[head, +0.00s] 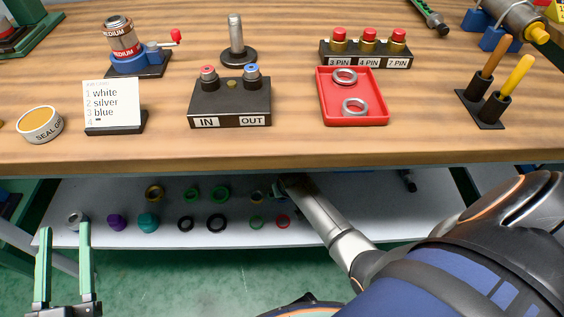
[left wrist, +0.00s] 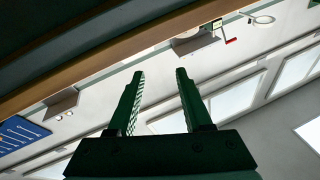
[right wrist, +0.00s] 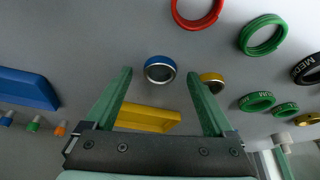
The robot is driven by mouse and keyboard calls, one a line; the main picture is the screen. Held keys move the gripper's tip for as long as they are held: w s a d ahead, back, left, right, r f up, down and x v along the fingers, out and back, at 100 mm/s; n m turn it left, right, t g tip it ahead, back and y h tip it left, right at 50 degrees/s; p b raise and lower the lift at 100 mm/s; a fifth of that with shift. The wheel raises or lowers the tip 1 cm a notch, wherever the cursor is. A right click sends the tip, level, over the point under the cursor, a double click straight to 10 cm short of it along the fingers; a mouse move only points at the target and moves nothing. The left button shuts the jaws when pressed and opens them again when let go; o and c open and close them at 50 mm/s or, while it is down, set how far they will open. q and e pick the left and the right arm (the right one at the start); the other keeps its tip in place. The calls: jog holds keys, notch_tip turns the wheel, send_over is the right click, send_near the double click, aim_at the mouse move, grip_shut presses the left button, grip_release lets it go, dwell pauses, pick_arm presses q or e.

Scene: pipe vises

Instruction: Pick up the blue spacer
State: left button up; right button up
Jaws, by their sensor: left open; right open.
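The blue spacer (right wrist: 160,64) is a short ring with a blue outside and a silvery rim. In the right wrist view it lies between and slightly past the fingertips of my right gripper (right wrist: 160,75), which is open and empty. I cannot tell whether a finger touches it. In the head view my right arm reaches down to the lower shelf, its gripper small and partly hidden, and the spacer is hard to make out. My left gripper (head: 65,242) is open and empty at the lower left, in front of the shelf; its open fingers also show in the left wrist view (left wrist: 160,76).
A yellow ring (right wrist: 212,79) sits close by the right gripper's right finger. A red ring (right wrist: 197,10) and green ring (right wrist: 263,35) lie nearby. Yellow (right wrist: 147,118) and blue (right wrist: 26,88) bins are also in view. The wooden bench top (head: 300,150) overhangs the shelf (head: 340,225).

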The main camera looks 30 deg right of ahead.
jog(key=shift+w+f, duration=0.15)
jog(key=shift+f, duration=0.25)
pick_arm(q)
jog(key=r, duration=0.1)
jog(key=r+m+t+h, duration=0.1)
jog(key=shift+s+d+r, duration=0.1)
jog(key=shift+s+r, duration=0.3)
pick_arm(e)
grip_shut()
